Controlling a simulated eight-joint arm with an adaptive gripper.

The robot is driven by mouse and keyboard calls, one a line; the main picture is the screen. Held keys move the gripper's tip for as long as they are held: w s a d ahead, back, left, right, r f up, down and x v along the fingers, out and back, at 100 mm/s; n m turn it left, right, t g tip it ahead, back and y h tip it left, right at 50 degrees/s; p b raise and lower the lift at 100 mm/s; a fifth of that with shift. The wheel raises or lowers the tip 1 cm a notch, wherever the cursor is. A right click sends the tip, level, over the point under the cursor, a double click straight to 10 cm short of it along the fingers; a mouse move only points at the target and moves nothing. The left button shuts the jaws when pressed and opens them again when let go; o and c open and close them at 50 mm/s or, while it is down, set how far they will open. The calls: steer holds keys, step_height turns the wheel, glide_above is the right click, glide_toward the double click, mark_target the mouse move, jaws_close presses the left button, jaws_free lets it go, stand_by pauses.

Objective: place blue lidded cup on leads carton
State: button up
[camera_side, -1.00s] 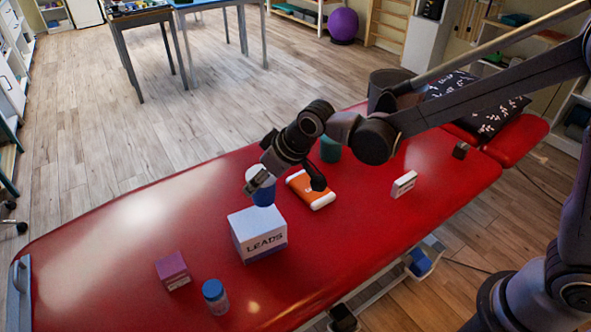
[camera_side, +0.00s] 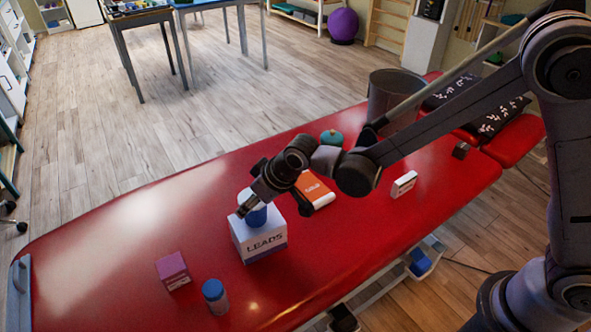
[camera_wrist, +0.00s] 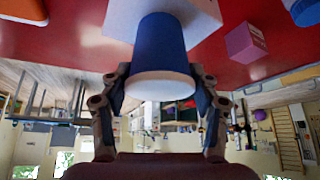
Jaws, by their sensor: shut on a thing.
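The blue lidded cup (camera_side: 256,216) is held in my gripper (camera_side: 243,212), which is shut on it. I cannot tell whether the cup touches the carton's top.
On the red treatment table (camera_side: 120,235) are a purple box (camera_side: 173,271), a blue-capped bottle (camera_side: 215,296), an orange pack (camera_side: 316,190), a small white box (camera_side: 404,184) and a teal round object (camera_side: 332,138). A grey bin (camera_side: 392,97) is behind my arm. The table's left part is clear.

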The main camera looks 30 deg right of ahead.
steer(key=o, duration=1.3)
steer(key=shift+f, duration=0.1)
steer(key=shift+c, duration=0.2)
steer(key=v, duration=1.2)
steer(key=s+d+m+h, duration=0.1)
steer(key=s+d, duration=0.3)
steer(key=d, duration=0.3)
steer(key=s+d+r+m, duration=0.1)
steer(key=s+d+m, duration=0.1)
steer(key=s+d, duration=0.3)
steer(key=s+d+r+m+t+h, duration=0.1)
steer(key=s+d, duration=0.4)
steer(key=d, duration=0.6)
steer(key=shift+m+h, duration=0.3)
steer(key=shift+s+r, duration=0.1)
